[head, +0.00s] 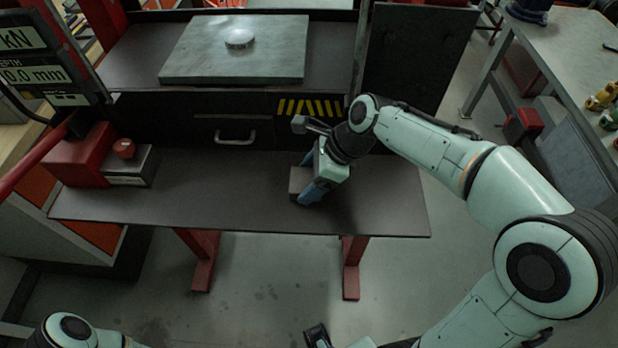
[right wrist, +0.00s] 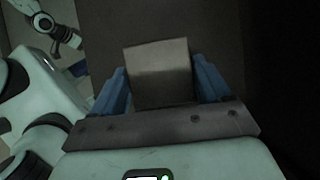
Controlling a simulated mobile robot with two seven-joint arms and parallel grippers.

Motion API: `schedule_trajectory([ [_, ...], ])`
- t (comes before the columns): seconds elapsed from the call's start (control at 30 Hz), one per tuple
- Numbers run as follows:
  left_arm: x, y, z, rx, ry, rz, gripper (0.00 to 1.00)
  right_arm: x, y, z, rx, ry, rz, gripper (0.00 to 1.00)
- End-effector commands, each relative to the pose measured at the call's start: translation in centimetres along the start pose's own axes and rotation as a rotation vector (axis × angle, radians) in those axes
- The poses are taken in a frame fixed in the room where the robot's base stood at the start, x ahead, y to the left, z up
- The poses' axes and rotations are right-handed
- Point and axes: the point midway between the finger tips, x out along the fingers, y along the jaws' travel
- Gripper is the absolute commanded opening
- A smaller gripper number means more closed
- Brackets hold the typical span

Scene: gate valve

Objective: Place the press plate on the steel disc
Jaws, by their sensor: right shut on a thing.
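The press plate, a small grey square block (head: 298,180), is between the blue fingers of my right gripper (head: 308,192), low over the front part of the dark bench. In the right wrist view the block (right wrist: 160,72) fills the gap between the two blue fingers (right wrist: 162,88), and the gripper is shut on it. Whether the block touches the bench is unclear. The steel disc (head: 240,38) is a small round shiny piece on a grey slab at the back left of the bench. Part of what looks like my left wrist shows at the bottom edge; its fingers cannot be made out.
The grey slab (head: 185,68) lies on the raised rear level. Below it are a drawer handle (head: 235,138) and yellow-black stripes. A red box with a button (head: 124,148) stands at left, near the display (head: 28,55). The front bench surface (head: 200,195) is mostly clear. A dark upright panel (head: 415,55) stands right of the slab.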

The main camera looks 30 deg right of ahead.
Motion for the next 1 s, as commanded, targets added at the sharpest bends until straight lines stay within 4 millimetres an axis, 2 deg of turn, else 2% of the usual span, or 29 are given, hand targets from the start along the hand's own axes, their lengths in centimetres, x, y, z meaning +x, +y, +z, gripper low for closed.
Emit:
schedule_trajectory([
  [0.27, -1.1, 0.5, -0.2, 0.002, 0.004, 0.002, 0.43, -3.7, -0.2, 2.3, -0.007, -0.007, -0.011, 0.00],
  [0.7, -4.2, 1.8, -1.0, 0.007, 0.020, 0.007, 0.43, -13.2, -0.1, 7.8, -0.006, -0.008, -0.009, 0.00],
  [1.0, -5.5, 2.5, -1.5, 0.010, 0.029, 0.010, 0.43, -16.5, 0.0, 9.6, -0.004, -0.006, -0.006, 0.00],
])
